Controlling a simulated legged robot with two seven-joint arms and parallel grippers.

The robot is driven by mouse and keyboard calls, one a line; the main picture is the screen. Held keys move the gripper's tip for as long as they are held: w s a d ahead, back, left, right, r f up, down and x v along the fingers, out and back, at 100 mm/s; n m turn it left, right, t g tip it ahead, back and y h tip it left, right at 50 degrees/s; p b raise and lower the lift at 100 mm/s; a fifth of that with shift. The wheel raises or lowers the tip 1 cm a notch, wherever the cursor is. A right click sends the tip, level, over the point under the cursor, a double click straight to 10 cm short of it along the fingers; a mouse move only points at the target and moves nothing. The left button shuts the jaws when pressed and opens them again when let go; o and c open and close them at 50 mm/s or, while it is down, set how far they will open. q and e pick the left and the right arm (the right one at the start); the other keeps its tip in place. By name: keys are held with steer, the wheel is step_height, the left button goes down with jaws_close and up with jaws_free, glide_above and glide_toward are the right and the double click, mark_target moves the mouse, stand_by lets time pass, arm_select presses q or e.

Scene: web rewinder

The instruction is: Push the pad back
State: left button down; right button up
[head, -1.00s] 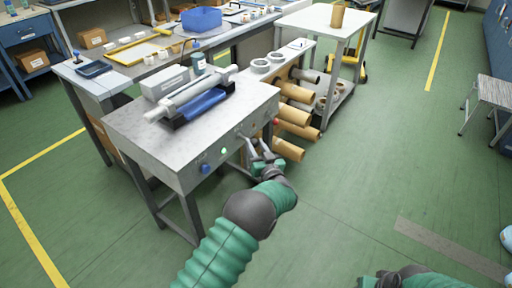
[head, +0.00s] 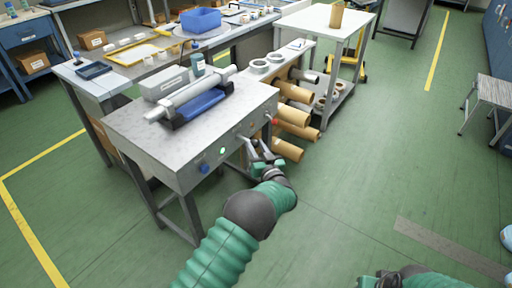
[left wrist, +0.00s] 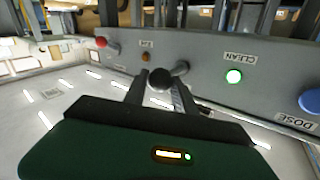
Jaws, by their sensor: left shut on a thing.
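A grey machine (head: 150,125) stands left of centre, with a blue cradle (head: 206,106) and a pale roller (head: 185,95) on its top. No part is clearly marked as the pad. My left gripper (head: 260,158) is at the machine's front panel. In the left wrist view it (left wrist: 160,90) is shut on a lever with a dark ball knob (left wrist: 160,79); the lever runs up to a pivot on the panel (left wrist: 205,60). My right gripper (head: 380,282) is cut off at the bottom edge, and its jaws are unclear.
The panel also has a red button (left wrist: 101,42), a green light (left wrist: 234,76) marked CLEAN and a blue knob (left wrist: 310,101) marked DOSE. Several cardboard tubes (head: 296,115) stick out right of the machine.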

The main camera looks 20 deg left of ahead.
arm_select(q)
steer(key=shift+f, duration=0.3)
steer(key=shift+w+a+r, duration=0.1)
steer(key=shift+w+a, duration=0.15)
steer(key=shift+a, duration=0.4)
steer(key=shift+w+a+f, duration=0.1)
steer(key=shift+w+a, duration=0.1)
steer(key=shift+a, duration=0.5)
steer(key=shift+w+a+r, duration=0.1)
steer(key=shift+w+a, duration=0.15)
steer(key=shift+a, duration=0.4)
steer(key=c, duration=1.4)
jaws_free()
steer(key=o, duration=0.4)
steer(key=shift+w+a+f, duration=0.15)
steer(key=shift+w+f, duration=0.05)
steer(key=shift+c, duration=0.2)
steer(key=shift+r, duration=0.15)
steer(key=shift+r, duration=0.15)
